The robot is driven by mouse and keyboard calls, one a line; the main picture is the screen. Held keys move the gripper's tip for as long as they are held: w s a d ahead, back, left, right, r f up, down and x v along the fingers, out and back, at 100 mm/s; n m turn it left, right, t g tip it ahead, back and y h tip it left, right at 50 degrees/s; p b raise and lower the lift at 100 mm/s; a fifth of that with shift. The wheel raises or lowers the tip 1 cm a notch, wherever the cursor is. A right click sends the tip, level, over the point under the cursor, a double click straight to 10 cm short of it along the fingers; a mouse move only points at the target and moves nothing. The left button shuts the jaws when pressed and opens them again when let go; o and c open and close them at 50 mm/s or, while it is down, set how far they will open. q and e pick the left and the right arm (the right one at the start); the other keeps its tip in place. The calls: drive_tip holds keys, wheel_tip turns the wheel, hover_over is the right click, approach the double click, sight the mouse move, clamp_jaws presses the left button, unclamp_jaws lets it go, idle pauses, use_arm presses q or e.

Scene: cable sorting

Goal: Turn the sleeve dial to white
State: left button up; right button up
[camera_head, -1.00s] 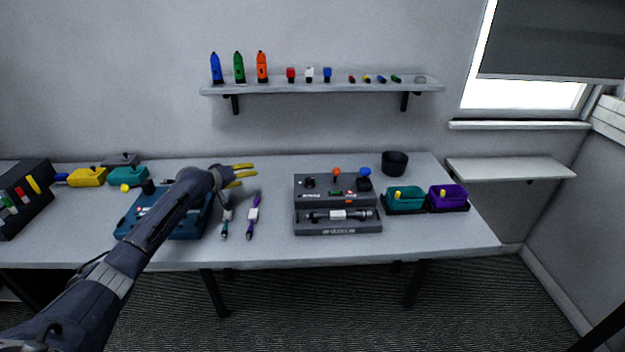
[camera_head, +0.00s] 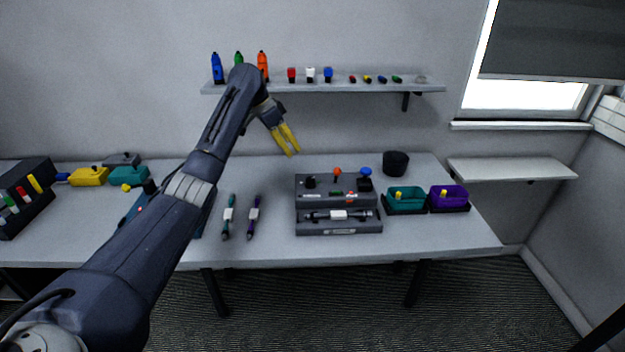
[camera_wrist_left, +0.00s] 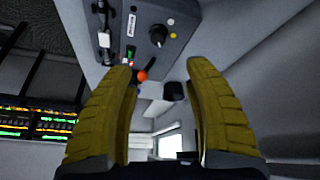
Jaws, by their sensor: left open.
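The dark grey machine (camera_head: 337,198) stands on the table. A black round knob (camera_head: 310,181), which looks like the sleeve dial, sits on its upper left. In the left wrist view the knob (camera_wrist_left: 158,35) has small coloured dots beside it, one whitish and one yellow; its exact setting is too small to tell. My left gripper (camera_head: 292,153) has yellow fingers and is open and empty, above and behind the machine's left end, apart from the knob. In the left wrist view the knob shows beyond the gap between the fingertips (camera_wrist_left: 162,68). My right gripper is not in view.
An orange-topped lever (camera_head: 337,172) and a blue knob (camera_head: 365,171) stand near the dial. Two cable pieces (camera_head: 254,216) lie left of the machine. Teal (camera_head: 405,203) and purple (camera_head: 449,200) bins stand right. A shelf (camera_head: 350,88) hangs behind my arm.

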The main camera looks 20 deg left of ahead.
sight(310, 179)
use_arm(q)
drive_tip(key=shift+m+g, duration=0.3)
drive_tip(key=shift+m, duration=0.5)
drive_tip(key=x, duration=1.5)
drive_tip(key=shift+w+d+f, duration=0.15)
drive_tip(key=shift+w+d, duration=0.15)
drive_tip(key=shift+w, duration=0.05)
drive_tip(key=shift+y, duration=0.3)
clamp_jaws()
